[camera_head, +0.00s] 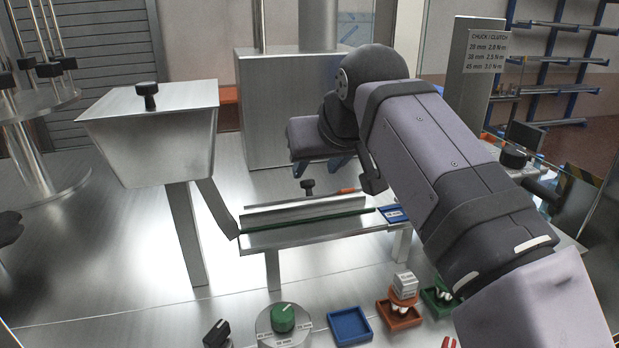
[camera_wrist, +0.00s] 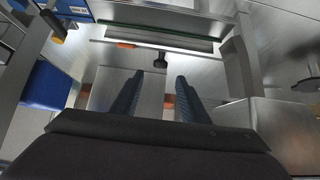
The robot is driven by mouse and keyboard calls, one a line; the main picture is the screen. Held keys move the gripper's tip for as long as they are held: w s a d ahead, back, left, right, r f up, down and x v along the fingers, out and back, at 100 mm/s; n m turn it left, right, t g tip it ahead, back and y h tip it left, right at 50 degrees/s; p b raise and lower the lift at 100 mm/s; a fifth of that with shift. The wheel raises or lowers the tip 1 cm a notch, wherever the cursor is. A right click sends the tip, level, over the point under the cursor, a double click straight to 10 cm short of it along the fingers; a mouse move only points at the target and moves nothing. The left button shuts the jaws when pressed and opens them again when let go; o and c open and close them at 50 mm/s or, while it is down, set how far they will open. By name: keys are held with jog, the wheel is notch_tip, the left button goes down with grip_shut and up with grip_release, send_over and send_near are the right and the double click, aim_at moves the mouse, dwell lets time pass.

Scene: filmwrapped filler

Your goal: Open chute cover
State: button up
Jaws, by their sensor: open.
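The metal chute (camera_head: 305,217) is a low trough on legs, with a green strip along its edge; it also shows at the top of the wrist view (camera_wrist: 165,35). A small black knob (camera_head: 308,186) stands just behind it, and the same knob (camera_wrist: 160,62) shows ahead of my fingers in the wrist view. I cannot tell clearly where the cover's edges lie. My gripper (camera_head: 322,166) is open and empty, pointing down above and behind the knob. In the wrist view its blue fingers (camera_wrist: 157,88) stand apart, with the knob beyond the gap and not touched.
A metal hopper (camera_head: 160,145) with a black-knobbed lid stands left of the chute. A large metal box (camera_head: 285,95) rises behind my gripper. A green dial (camera_head: 283,318), a blue tray (camera_head: 350,326) and an orange tray (camera_head: 400,315) sit in front.

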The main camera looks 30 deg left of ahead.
aim_at(309, 184)
jog(key=shift+p+x, duration=0.4)
jog(key=shift+x, duration=3.2)
grip_shut()
jog(key=shift+r, duration=0.15)
